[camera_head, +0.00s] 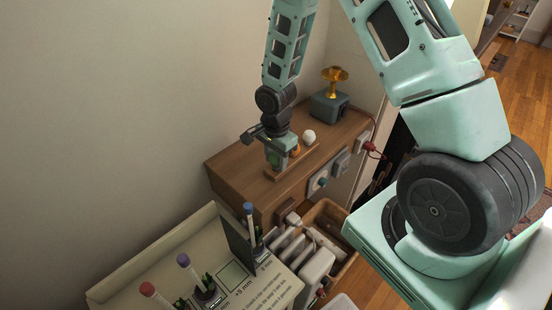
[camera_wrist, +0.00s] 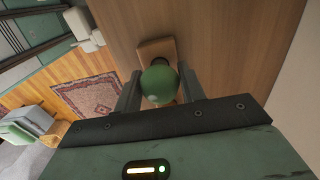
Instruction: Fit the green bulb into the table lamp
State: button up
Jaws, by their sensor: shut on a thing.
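The green bulb (camera_wrist: 159,82) sits between the two fingers of my gripper (camera_wrist: 160,90) in the wrist view, with a finger on each side. My gripper (camera_head: 278,161) points down over the near end of a small wooden strip (camera_head: 272,178) on the cabinet top. The green bulb (camera_head: 278,160) is partly hidden by the fingers there. I cannot tell whether its base still touches the strip. A teal box with a gold flared top (camera_head: 330,104), probably the table lamp, stands at the cabinet's far end.
A white bulb (camera_head: 309,136) and an orange bulb (camera_head: 295,150) stand along the strip beyond my gripper. The wooden cabinet top (camera_head: 235,165) is otherwise mostly bare. Plugs and a red cable (camera_head: 373,150) hang at its right side. A cream panel with colored-topped pegs (camera_head: 215,235) stands in front.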

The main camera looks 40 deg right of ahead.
jog(key=shift+r+p, duration=1.4)
jog(key=shift+r, duration=0.65)
